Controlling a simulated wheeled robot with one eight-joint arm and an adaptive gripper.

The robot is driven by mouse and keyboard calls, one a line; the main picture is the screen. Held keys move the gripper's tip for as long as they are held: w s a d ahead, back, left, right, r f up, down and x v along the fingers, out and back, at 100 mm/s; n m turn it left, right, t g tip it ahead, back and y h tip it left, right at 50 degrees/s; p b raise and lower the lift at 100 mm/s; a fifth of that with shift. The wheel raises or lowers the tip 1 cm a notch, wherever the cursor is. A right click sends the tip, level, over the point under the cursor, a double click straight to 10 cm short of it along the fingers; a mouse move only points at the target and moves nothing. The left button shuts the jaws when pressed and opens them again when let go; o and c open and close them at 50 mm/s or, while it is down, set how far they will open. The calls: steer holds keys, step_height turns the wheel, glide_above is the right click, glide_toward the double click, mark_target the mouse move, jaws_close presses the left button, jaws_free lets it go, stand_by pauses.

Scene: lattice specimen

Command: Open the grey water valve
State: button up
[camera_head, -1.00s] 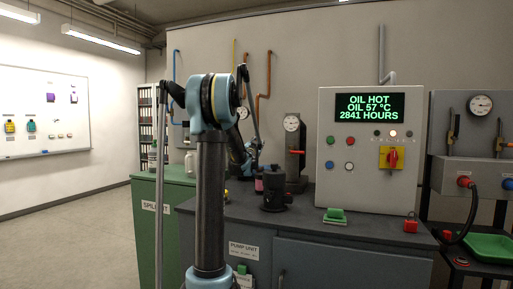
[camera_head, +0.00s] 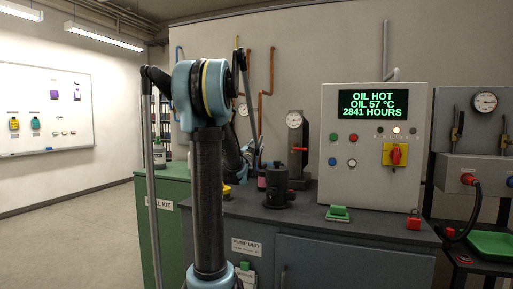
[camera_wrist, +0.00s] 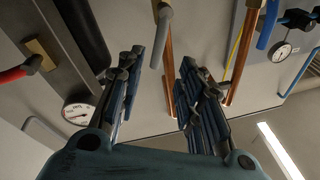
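A grey lever handle (camera_wrist: 161,38) shows at the top middle of the wrist view, at a copper pipe on the wall; it looks like the grey water valve. My gripper (camera_wrist: 163,75) is open, with its two dark blue fingers apart and nothing between them. The grey handle appears beyond the fingertips, between their directions; I see no contact. In the head view my own arm hides most of the gripper, and I cannot make out the grey handle.
In the wrist view a blue lever (camera_wrist: 267,25) is at the upper right and a red lever (camera_wrist: 20,71) at the left. A pump unit bench (camera_head: 350,232) carries a control panel (camera_head: 340,178), a black pump (camera_head: 279,195) and a gauge stand (camera_head: 297,160).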

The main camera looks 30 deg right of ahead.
steer(key=shift+v, duration=1)
